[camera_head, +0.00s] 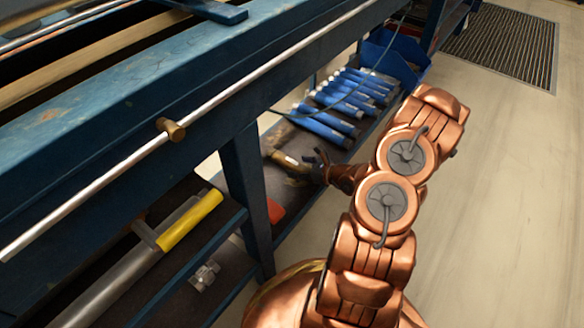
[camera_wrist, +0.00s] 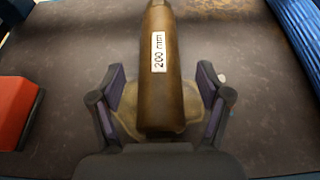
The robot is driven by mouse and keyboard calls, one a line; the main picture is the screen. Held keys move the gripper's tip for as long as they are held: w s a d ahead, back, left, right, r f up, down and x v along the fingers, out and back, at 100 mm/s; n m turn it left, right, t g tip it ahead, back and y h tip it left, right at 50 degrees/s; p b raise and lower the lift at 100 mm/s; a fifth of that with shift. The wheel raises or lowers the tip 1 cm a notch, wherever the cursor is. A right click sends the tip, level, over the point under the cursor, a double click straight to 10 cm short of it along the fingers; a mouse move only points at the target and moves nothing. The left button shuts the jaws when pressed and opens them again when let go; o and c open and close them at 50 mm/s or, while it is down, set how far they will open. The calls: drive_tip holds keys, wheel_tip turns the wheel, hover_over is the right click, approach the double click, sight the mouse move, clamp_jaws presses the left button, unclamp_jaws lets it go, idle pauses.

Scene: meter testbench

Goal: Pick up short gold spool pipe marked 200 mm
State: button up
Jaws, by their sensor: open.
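The short gold spool pipe (camera_wrist: 160,95) lies on the dark lower shelf, with a white label reading 200 mm. In the wrist view its near end sits between the two fingers of my open gripper (camera_wrist: 164,100). There is a gap between each finger and the pipe's sides. The pipe's far end runs out of the top of the wrist view. In the head view the pipe (camera_head: 290,161) shows small on the shelf, with my gripper (camera_head: 318,166) at its right end.
A red block (camera_wrist: 15,110) lies left of the pipe. A blue ribbed pipe (camera_wrist: 302,25) lies at the upper right. Several blue pipes (camera_head: 322,126) lie further along the shelf, before a blue bin (camera_head: 397,62). A blue bench leg (camera_head: 250,195) stands near my arm.

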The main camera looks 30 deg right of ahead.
drive_tip(key=shift+c, duration=0.4)
clamp_jaws()
idle(0.4)
